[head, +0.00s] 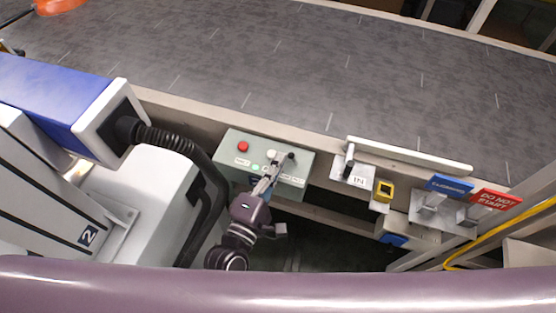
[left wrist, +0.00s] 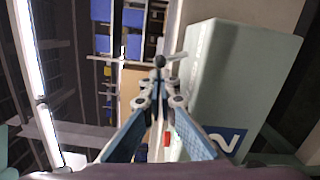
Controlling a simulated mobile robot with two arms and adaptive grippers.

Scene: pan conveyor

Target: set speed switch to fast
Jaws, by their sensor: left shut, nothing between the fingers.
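The grey-green control box (head: 228,142) is at the middle of the head view. Its top carries a red button (head: 243,146), a white button (head: 271,154), a green button (head: 255,168) and small white labels too blurred to read surely. A black knob or lever end (head: 291,156) shows at the right of the panel; I cannot tell surely that it is the speed switch, nor its setting. My left gripper (head: 272,168) is shut and empty over the panel, left of the black knob, and hides part of the panel. Its closed fingers (left wrist: 160,64) show in the left wrist view. My right gripper is not in view.
A lever by an "IN" plate (head: 358,179), a yellow-framed button (head: 385,189) and blue and red signs (head: 496,199) stand to the right. The wide grey conveyor surface (head: 310,60) lies behind. A white machine marked 2 (head: 88,237) is close on the left.

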